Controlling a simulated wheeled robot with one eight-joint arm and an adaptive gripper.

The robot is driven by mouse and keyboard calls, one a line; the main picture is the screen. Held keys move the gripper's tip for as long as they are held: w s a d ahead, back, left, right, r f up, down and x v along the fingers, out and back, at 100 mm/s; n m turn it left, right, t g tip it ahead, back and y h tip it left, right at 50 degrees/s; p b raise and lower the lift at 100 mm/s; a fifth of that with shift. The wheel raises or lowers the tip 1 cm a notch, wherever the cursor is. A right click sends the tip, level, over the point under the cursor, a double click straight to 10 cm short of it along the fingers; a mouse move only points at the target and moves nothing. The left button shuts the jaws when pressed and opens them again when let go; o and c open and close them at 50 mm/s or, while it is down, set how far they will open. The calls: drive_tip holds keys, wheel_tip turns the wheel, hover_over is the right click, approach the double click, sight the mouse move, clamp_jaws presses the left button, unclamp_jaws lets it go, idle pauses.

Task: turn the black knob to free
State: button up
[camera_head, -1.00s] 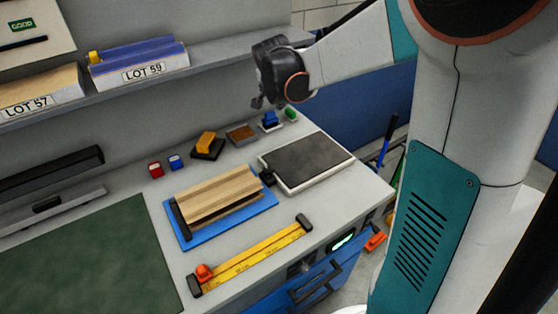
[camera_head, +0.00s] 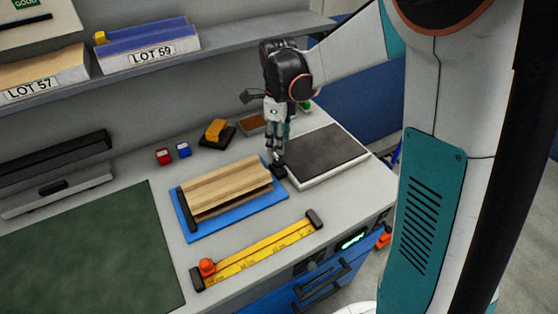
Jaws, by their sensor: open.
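A small black knob (camera_head: 279,172) sits on the bench between the blue base (camera_head: 232,225) with its wooden sandwich panel (camera_head: 226,187) and the white-rimmed dark plate. I cannot read its setting. My gripper (camera_head: 275,154) points down just above the knob, its fingers open with nothing held. The fingertips partly cover the knob's top, and I cannot tell whether they touch it.
The dark plate (camera_head: 322,152) lies close to the right of the gripper. An orange block on a black pad (camera_head: 217,131) and red (camera_head: 163,157) and blue (camera_head: 183,150) pieces stand behind. A yellow ruler (camera_head: 255,251) lies in front. A shelf (camera_head: 230,45) overhangs the back.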

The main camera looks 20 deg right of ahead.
sight(279, 161)
wheel_tip(279, 161, down, 8)
drive_tip(key=shift+f+b, duration=0.15)
drive_tip(key=shift+b, duration=1.05)
drive_tip(key=c, duration=0.8)
